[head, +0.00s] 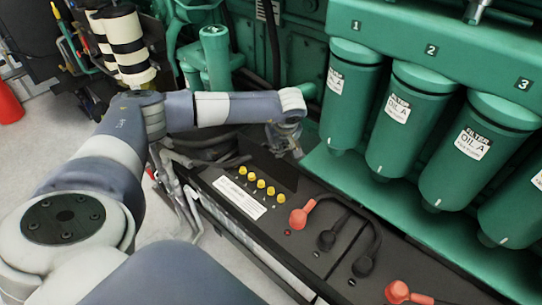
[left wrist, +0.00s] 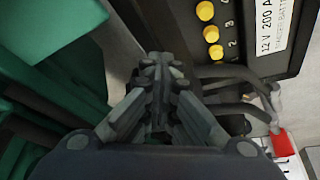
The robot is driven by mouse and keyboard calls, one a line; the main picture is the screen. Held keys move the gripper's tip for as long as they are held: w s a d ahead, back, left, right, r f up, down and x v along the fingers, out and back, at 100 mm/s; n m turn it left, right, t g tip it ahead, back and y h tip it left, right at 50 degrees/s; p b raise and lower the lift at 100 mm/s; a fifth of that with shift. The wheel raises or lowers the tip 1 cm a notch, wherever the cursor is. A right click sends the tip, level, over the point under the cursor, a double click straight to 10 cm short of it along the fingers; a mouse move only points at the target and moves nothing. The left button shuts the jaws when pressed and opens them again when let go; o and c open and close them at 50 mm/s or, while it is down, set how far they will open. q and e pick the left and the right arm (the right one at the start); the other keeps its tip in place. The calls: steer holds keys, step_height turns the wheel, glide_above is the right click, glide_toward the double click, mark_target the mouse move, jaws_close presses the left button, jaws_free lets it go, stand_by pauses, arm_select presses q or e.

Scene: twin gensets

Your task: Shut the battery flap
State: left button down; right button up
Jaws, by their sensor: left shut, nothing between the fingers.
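The black battery (head: 222,178) stands along the foot of the green engine, with a row of yellow caps (head: 260,183) and a white label (head: 239,197) on top. Its corner also shows at the upper right of the left wrist view (left wrist: 255,65). I cannot make out a distinct battery flap in either view. My left gripper (head: 298,154) is beyond the yellow caps, by the engine side; its fingers are closed and empty in the left wrist view (left wrist: 160,62). Whether it touches anything is unclear. My right gripper is out of view.
Green oil filters (head: 406,105) hang at the right, above a green ledge. Red (head: 302,214) and black (head: 327,240) cable boots rise from the battery top. Dark pipes or cables lie beside the battery's far end. Grey floor is open at the left, with a red cylinder (head: 9,103).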

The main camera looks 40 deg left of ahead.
arm_select(q)
steer(key=s+r+p, duration=0.2)
steer(key=s+p, duration=0.4)
steer(key=s, duration=0.3)
steer(key=shift+s+a+r+g, duration=0.3)
steer(key=shift+a+r, duration=0.1)
stand_by(0.6)
stand_by(1.0)
